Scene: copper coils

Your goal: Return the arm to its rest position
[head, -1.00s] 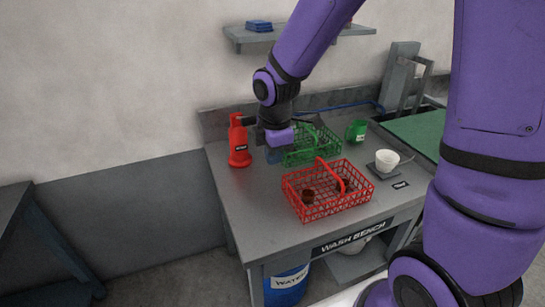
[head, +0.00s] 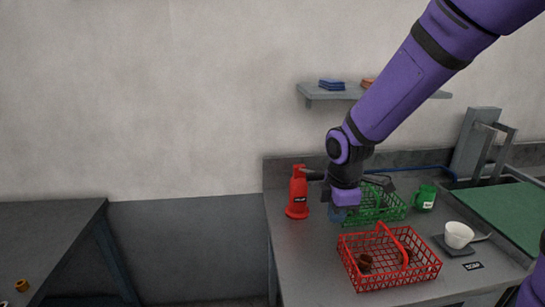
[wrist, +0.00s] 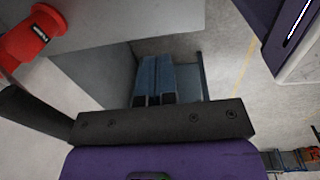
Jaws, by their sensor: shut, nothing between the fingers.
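My gripper (head: 338,216) hangs at the end of my purple arm above the wash bench (head: 300,245), between the red bottle and the green basket. Its two blue-grey fingers lie side by side in the wrist view (wrist: 155,78), shut with nothing between them. My arm reaches down from the upper right of the head view and is still extended over the bench.
A red bottle (head: 297,195) stands left of my gripper. A green basket (head: 382,205) is partly hidden behind it. A red basket (head: 390,275) with brown coils (head: 365,262) is in front. A wall shelf (head: 318,95) is above. A dark table (head: 60,230) is left.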

